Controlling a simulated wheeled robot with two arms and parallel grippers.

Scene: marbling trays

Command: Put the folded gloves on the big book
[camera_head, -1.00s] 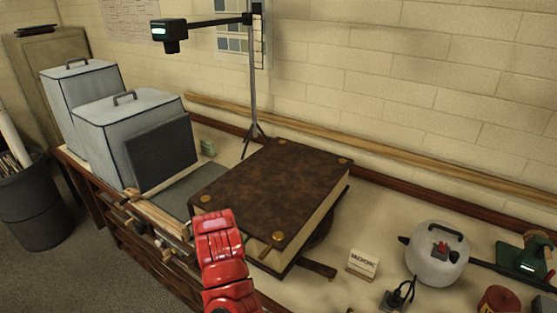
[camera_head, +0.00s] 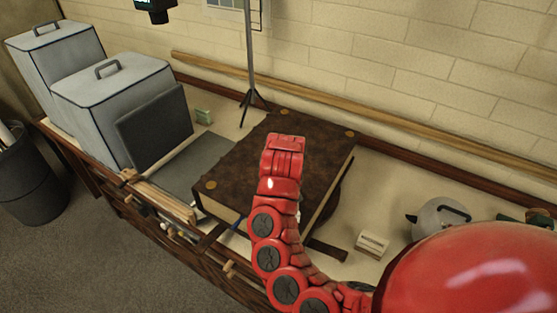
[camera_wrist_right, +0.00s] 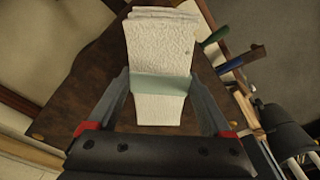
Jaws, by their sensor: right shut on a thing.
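The big book (camera_head: 240,155) lies flat on the bench, with a dark brown cover and metal corner studs. It also fills much of the right wrist view (camera_wrist_right: 75,95), behind the gloves. My right arm reaches over the book in the head view, hiding its own fingers and part of the cover. In the wrist view, my right gripper (camera_wrist_right: 161,88) is shut on the folded gloves (camera_wrist_right: 162,45), a white textured bundle with a pale green band. The gloves appear over the cover; I cannot tell whether they touch it. My left gripper is out of view.
Grey lidded boxes (camera_head: 110,100) and a dark panel (camera_head: 155,128) stand left of the book. A thin stand (camera_head: 250,60) rises behind it. A small pale block (camera_head: 371,244) and a rounded grey vessel (camera_head: 437,220) are to its right.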

